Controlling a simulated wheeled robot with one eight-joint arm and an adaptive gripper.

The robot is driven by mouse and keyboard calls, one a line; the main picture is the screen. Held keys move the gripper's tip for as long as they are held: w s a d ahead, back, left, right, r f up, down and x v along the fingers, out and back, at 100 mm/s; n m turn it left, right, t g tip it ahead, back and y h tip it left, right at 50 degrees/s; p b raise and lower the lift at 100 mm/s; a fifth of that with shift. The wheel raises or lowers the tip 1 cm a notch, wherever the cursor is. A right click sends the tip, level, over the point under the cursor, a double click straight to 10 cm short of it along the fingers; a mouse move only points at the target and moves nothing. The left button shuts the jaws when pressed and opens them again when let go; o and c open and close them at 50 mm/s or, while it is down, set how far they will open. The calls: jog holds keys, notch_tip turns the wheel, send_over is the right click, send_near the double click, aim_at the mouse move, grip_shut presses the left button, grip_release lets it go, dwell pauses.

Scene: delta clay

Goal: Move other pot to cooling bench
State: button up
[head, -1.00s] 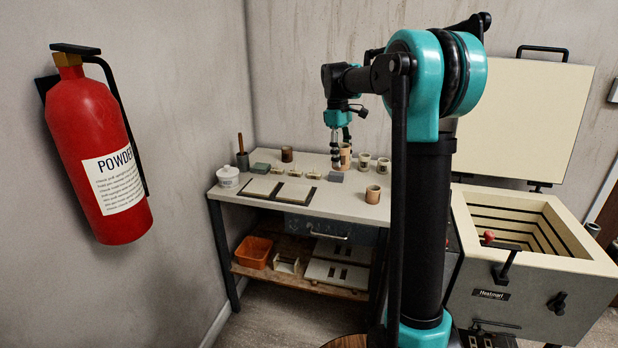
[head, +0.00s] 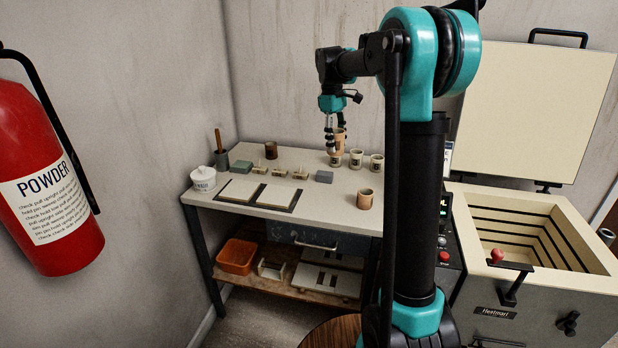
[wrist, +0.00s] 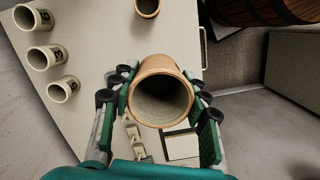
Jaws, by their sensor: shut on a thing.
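My gripper (wrist: 160,97) is shut on a tan clay pot (wrist: 165,68), its fingers on either side and the open rim facing the wrist camera. In the head view my gripper (head: 333,144) and the held pot (head: 341,137) show above the back of a pale-topped bench (head: 310,200). A second tan pot (head: 364,199) stands upright near the bench's front right; it shows at the top edge of the wrist view (wrist: 148,6). The pot's underside is hidden in the wrist view.
Several small labelled cups (head: 356,159) stand under and right of the held pot. An open kiln (head: 540,245) is at right. Bare benchtop shows around the second pot.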

notch_tip(320, 180, down, 19)
jog(key=shift+f, duration=0.15)
dwell(0.4)
jog(key=shift+f, duration=0.15)
jog(key=o, duration=1.2)
notch_tip(320, 180, up, 12)
jog(key=w+a, duration=0.1)
jog(key=s+d+f+m+t, duration=0.1)
jog(key=s+f+m, duration=0.2)
jog(key=s, duration=0.7)
jog(key=s+d+f+m+t+y, duration=0.1)
jog(key=s+d+f+m+t, duration=0.1)
jog(key=s+f, duration=0.4)
jog(key=s+d+f+m+t, duration=0.2)
jog(key=s+f+m, duration=0.2)
jog(key=s, duration=1.1)
jog(key=shift+s+d+f+m, duration=0.1)
jog(key=shift+s+f+m, duration=0.25)
jog(key=shift+m, duration=0.05)
